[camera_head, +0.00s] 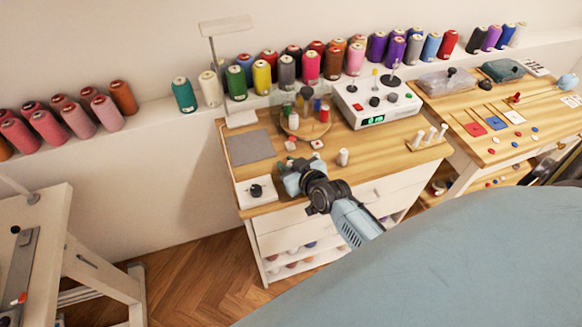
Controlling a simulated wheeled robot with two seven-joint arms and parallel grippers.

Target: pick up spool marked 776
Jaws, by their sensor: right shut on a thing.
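My right gripper (294,180) is over the front edge of the wooden-topped cabinet (400,157), with its arm coming in from the lower right. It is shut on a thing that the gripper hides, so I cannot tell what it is. Small spools stand on a round wooden tray (318,129) just behind the gripper. A small white spool (343,157) stands on the cabinet top to the gripper's right. No number 776 can be read on any spool from here. My left gripper is not in view.
A grey mat (250,147) and a white box with a black knob (257,191) lie left. Several large thread cones line the wall ledge. Another worktable (500,148) stands right.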

